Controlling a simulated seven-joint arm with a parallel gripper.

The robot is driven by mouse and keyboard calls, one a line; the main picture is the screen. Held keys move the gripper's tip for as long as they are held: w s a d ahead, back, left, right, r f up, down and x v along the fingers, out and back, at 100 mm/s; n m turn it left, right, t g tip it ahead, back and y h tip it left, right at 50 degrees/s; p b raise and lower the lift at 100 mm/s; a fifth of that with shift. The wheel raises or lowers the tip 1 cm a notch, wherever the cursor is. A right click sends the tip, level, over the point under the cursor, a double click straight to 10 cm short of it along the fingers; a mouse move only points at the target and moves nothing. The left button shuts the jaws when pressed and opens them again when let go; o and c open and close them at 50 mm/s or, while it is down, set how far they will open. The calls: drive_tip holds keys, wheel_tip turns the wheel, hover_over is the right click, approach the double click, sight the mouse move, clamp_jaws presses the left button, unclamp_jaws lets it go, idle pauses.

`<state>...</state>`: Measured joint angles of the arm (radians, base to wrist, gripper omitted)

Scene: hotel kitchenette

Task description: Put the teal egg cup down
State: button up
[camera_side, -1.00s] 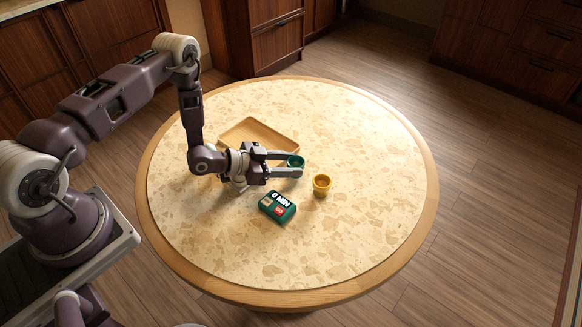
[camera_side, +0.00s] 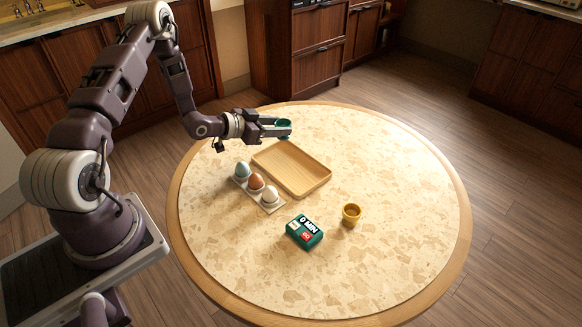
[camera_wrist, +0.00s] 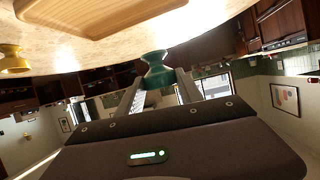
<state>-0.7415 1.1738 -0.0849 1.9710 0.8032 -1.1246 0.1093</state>
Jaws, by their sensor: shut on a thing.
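The teal egg cup (camera_side: 284,125) is held at the tips of my gripper (camera_side: 279,129), which is shut on it. In the side view they are up in the air, at the back end of the wooden tray as seen in the picture. The wrist view shows the cup (camera_wrist: 156,73) between the two fingers (camera_wrist: 160,92), with its waist narrow and its ends flared. The picture there is inverted, with the table along the top. The cup appears clear of the tabletop; its exact height is hard to tell.
The wooden tray (camera_side: 290,168) is empty. Left of it stands a carton with blue, orange and white eggs (camera_side: 256,182). The table's right side (camera_side: 410,190) is clear.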

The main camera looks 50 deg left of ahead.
drive_tip(key=f, duration=0.9)
drive_tip(key=shift+a+f, duration=0.25)
drive_tip(key=shift+f, duration=0.15)
drive_tip(key=shift+f, duration=0.1)
drive_tip(key=o, duration=1.4)
drive_tip(key=shift+f, duration=0.1)
